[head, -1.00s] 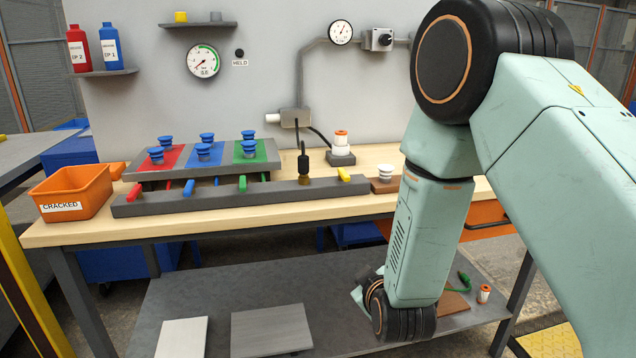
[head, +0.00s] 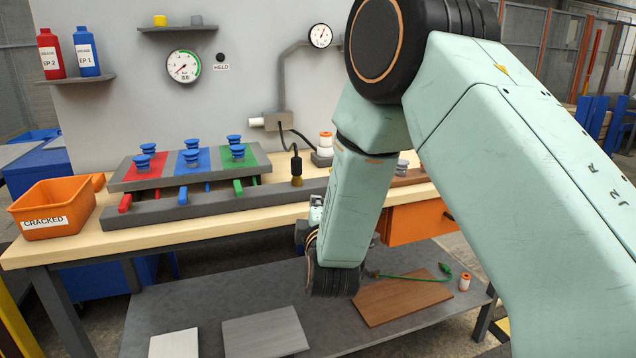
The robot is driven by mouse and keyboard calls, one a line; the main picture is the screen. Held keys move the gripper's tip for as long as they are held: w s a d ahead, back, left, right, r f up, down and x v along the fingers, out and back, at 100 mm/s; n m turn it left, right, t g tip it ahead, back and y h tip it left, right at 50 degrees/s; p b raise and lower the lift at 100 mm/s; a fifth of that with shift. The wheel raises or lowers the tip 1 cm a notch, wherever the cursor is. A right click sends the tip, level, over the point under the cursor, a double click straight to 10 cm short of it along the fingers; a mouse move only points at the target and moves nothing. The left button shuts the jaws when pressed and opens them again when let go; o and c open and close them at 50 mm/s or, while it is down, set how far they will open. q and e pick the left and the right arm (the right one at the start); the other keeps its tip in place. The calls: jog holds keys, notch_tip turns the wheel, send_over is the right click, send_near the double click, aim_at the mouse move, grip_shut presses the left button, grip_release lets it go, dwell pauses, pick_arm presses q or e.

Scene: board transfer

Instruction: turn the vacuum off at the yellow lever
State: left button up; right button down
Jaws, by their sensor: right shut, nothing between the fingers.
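The yellow lever is not visible now; my right arm covers the right part of the grey bar (head: 215,205) on the bench. A red lever (head: 125,203) and a green lever (head: 238,187) show along the bar, with a blue one between them. My right gripper (head: 316,205) is shut and empty, partly hidden beside my wrist, in front of the bench's front edge. I cannot tell its distance from the bar. A round gauge (head: 183,66) hangs on the wall, with a dark lamp (head: 220,57) marked HELD beside it. My left gripper is out of view.
Blue suction cups stand on the red, blue and green pads (head: 235,160). A black-handled tool (head: 296,165) stands upright at the bar. An orange CRACKED bin (head: 50,205) sits at the left. Boards, including a brown one (head: 400,297), lie on the lower shelf.

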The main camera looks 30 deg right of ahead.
jog(key=shift+d+r+n, duration=0.25)
jog(key=shift+r+n, duration=0.1)
jog(key=shift+n, duration=0.55)
jog(key=shift+s+a, duration=0.1)
jog(key=shift+s, duration=0.05)
